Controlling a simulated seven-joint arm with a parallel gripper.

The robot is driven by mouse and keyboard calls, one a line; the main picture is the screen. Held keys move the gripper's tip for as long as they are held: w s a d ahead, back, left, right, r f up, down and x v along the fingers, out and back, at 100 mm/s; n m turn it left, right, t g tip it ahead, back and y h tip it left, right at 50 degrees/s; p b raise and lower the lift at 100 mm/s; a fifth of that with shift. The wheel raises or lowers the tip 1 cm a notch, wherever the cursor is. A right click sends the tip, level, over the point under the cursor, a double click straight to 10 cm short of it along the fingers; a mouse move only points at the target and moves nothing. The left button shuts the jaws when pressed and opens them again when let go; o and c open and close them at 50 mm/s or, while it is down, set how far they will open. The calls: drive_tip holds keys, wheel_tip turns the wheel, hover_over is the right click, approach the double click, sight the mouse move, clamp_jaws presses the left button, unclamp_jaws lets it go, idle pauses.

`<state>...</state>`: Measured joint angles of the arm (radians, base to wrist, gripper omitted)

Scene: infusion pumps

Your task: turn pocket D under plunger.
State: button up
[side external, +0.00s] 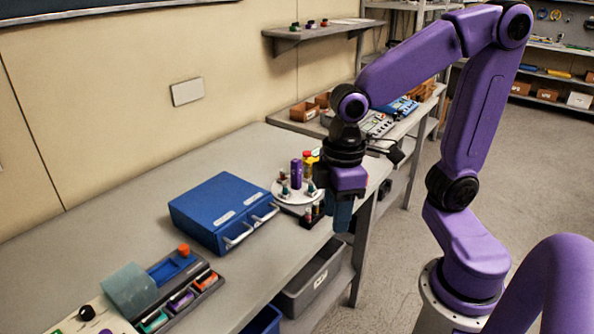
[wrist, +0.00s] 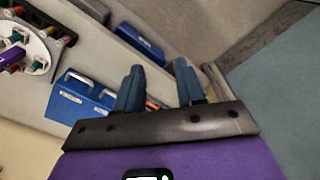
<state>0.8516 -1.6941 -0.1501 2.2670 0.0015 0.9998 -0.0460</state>
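A round white turntable (side external: 289,201) stands on the bench in the side view, with several small colored pieces around it. A purple upright cylinder (side external: 296,172) rises from it. The turntable (wrist: 38,67) also shows at the upper left of the wrist view, cut off by the frame edge. I cannot read any pocket letter, so I cannot tell which pocket is D or which part is the plunger. My gripper (side external: 340,218) points down beside the turntable, right of it near the bench's front edge. In the wrist view its blue fingers (wrist: 160,85) are apart, with nothing held.
A blue case (side external: 222,210) with silver handles stands left of the turntable. A device with a clear bluish cover (side external: 130,290) and colored pieces lies at the front left. A grey bin (side external: 312,275) sits below the bench. Bare bench (side external: 110,222) lies along the wall.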

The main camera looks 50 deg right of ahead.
drive_tip(key=w+d+r+m, duration=0.2)
drive_tip(key=w+m, duration=0.1)
drive_tip(key=w, duration=0.8)
drive_tip(key=r+m, duration=0.1)
drive_tip(key=m, duration=0.6)
hover_over(296, 160)
wheel_tip(296, 160, down, 16)
drive_tip(key=shift+f, duration=0.25)
clamp_jaws()
